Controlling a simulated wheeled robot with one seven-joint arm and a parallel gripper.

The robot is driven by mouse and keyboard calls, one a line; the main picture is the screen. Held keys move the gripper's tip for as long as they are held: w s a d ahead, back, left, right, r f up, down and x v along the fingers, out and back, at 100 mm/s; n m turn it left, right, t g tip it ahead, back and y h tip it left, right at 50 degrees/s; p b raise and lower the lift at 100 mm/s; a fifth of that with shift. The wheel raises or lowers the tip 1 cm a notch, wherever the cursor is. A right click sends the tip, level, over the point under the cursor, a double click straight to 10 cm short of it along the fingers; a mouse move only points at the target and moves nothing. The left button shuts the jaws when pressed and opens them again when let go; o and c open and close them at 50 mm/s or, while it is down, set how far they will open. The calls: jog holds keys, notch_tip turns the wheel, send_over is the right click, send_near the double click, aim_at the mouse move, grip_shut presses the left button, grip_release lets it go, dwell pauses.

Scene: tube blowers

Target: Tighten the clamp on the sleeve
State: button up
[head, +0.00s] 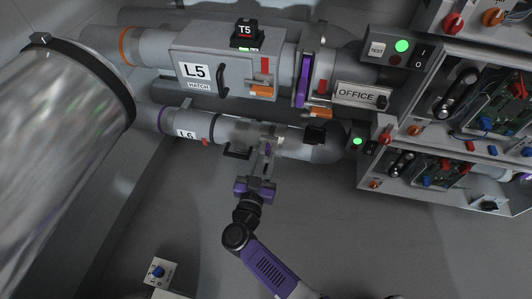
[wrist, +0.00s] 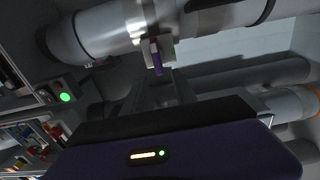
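The lower tube marked L6 (head: 187,134) runs across the head view under the L5 tube. A bright silver clamp band (wrist: 138,28) goes round the tube in the wrist view, with a small metal fitting and a purple piece (wrist: 156,58) hanging from it. The pale sleeve section (head: 290,142) of the tube is partly hidden by my gripper. My gripper (head: 265,158) reaches up to the tube from below, its grey fingers at the clamp. In the wrist view the fingers (wrist: 166,88) are dark beneath the purple piece. Contact and finger gap are unclear.
A black handle (head: 237,152) juts from the tube left of my gripper. The L5 hatch (head: 208,72) and a purple ring (head: 302,80) are above. Panels with switches and circuit boards (head: 435,170) stand at right. A large clear tube (head: 60,130) fills the left. The floor below is mostly clear.

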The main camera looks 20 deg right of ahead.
aim_at(267, 150)
jog(key=shift+b+x, duration=0.6)
jog(key=shift+x, duration=1.2)
grip_shut()
